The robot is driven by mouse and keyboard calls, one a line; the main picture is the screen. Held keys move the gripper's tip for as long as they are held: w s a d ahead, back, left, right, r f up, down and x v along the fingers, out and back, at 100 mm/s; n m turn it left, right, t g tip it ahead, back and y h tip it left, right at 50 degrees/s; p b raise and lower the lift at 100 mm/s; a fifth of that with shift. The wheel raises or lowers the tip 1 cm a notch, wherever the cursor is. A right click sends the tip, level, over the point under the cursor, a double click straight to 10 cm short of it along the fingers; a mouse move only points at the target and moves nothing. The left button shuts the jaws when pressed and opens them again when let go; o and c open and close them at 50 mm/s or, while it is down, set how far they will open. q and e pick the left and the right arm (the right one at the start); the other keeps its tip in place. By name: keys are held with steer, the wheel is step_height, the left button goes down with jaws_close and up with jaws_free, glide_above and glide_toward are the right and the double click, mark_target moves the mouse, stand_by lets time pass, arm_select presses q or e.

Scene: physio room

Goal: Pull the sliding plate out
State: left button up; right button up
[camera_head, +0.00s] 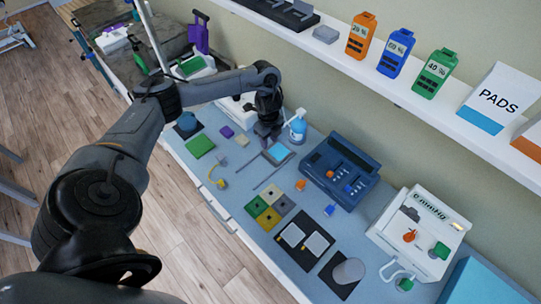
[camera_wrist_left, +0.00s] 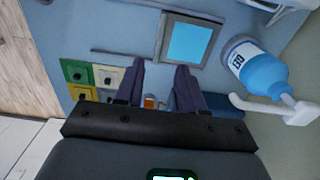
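The sliding plate (camera_head: 278,152) looks like a light blue square in a grey frame, lying on the blue-grey bench top. Two thin dark rails (camera_head: 267,176) run along its sides toward the front left. In the left wrist view the plate (camera_wrist_left: 188,42) lies between the rails, beyond my fingers. My left gripper (camera_head: 268,138) points down just behind and to the left of the plate. In the left wrist view its two fingers (camera_wrist_left: 160,78) are spread apart with nothing between them. I cannot tell its exact height above the bench. My right gripper is not in view.
A gel bottle (camera_head: 298,125) stands close to the plate; it also shows in the wrist view (camera_wrist_left: 258,68). A dark blue device (camera_head: 341,170) stands to the right. Coloured square tiles (camera_head: 269,213) lie in front. A shelf (camera_head: 420,98) overhangs the back.

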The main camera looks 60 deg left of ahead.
mark_target(269, 157)
arm_select(q)
step_height(269, 157, down, 10)
steer(key=shift+f+b, duration=0.15)
steer(key=shift+b, duration=0.35)
steer(key=shift+c, duration=0.4)
jaws_close()
